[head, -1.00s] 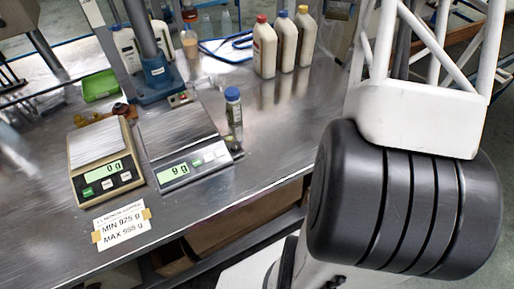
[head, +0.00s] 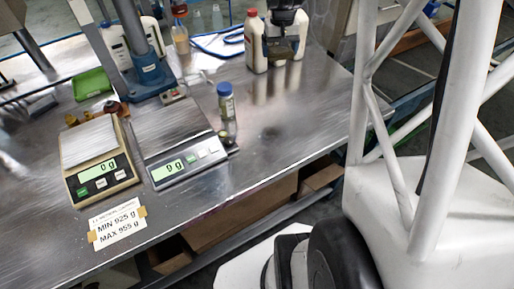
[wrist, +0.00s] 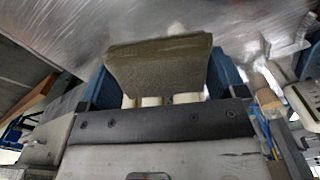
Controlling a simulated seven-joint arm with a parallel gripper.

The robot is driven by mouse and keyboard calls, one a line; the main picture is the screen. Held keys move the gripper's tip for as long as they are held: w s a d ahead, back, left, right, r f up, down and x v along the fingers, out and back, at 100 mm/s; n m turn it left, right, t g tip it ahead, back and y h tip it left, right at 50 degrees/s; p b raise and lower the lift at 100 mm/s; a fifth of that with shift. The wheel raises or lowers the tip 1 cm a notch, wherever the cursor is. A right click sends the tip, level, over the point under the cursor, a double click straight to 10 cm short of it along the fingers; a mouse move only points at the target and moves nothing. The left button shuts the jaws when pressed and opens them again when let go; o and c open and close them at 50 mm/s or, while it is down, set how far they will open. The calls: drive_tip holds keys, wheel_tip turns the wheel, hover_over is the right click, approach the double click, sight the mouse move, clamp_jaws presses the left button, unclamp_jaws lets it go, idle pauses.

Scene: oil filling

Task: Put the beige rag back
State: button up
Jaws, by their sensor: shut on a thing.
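The beige rag (wrist: 160,68) is a folded, dull olive-beige piece in the wrist view. My gripper (wrist: 163,82) is shut on it, with a blue finger on each side and the rag across the space between. The rag is above a shiny metal surface, and I cannot tell whether it touches anything. In the head view my gripper (head: 285,40) is small and dark at the back of the bench, in front of the white bottles. The rag cannot be made out clearly there.
A red-capped bottle (head: 256,42) stands left of my gripper; the other bottles are partly hidden. A blue-capped jar (head: 226,102) stands by the grey scale (head: 180,145). A tan scale (head: 95,160) and green tray (head: 92,83) are at left. The metal bench (head: 285,115) is clear at right.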

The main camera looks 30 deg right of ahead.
drive_tip(key=s+a+f+n, duration=0.2)
drive_tip(key=s+a+f, duration=0.3)
drive_tip(key=s+a, duration=0.6)
drive_tip(key=n, duration=0.2)
hover_over(257, 165)
wheel_tip(257, 165, down, 6)
drive_tip(key=shift+f, duration=2.15)
drive_tip(key=shift+f, duration=0.1)
drive_tip(key=shift+f, duration=1.7)
drive_tip(key=shift+f, duration=0.1)
